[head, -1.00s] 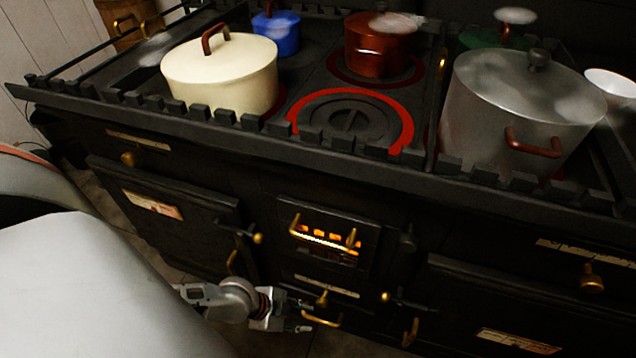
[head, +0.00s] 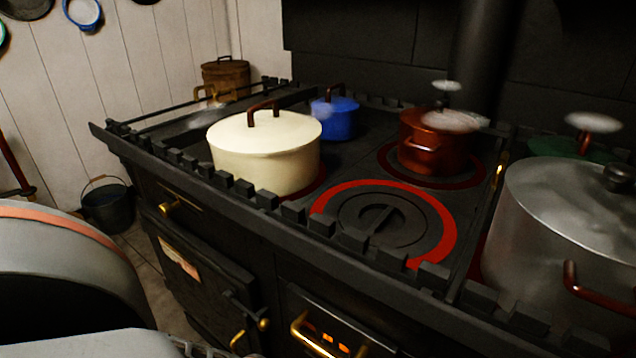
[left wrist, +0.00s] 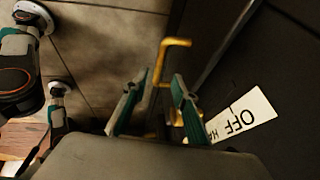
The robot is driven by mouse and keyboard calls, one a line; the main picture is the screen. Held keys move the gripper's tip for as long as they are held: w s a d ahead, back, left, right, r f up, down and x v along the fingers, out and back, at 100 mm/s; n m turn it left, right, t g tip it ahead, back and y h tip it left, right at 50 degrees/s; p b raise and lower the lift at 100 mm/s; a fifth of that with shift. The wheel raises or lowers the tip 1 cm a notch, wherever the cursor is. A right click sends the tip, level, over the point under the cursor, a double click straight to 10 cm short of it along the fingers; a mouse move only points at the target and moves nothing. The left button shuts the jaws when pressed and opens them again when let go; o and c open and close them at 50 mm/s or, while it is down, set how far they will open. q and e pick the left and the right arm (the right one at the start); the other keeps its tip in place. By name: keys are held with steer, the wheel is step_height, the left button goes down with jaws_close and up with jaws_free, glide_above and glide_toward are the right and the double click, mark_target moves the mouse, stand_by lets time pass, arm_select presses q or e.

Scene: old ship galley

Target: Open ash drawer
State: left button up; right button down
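In the left wrist view my left gripper (left wrist: 156,92) is open, with its two green-and-grey fingers apart. A bent brass handle (left wrist: 174,43) shows beyond and between the fingers. I cannot tell if they touch it. Beside it on the right is a dark front with a white label (left wrist: 240,117) reading "OFF" and more, partly hidden. The ash drawer is not clearly visible; the head view cuts off below the firebox door with its brass handle (head: 312,335) and orange glow. Neither gripper shows in the head view, and my right gripper is in no view.
The black stove carries a cream pot (head: 265,155), a blue pot (head: 337,120), a copper-red pot (head: 432,143) and a large steel pot (head: 570,235). A bucket (head: 107,208) stands on the floor at left. Tiled floor (left wrist: 100,50) shows in the left wrist view.

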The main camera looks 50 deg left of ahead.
arm_select(q)
steer(key=b+x, duration=0.2)
steer(key=x, duration=0.4)
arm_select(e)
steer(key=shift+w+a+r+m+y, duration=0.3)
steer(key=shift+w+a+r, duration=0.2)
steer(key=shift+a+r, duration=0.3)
arm_select(q)
steer(key=shift+s, duration=0.1)
jaws_close()
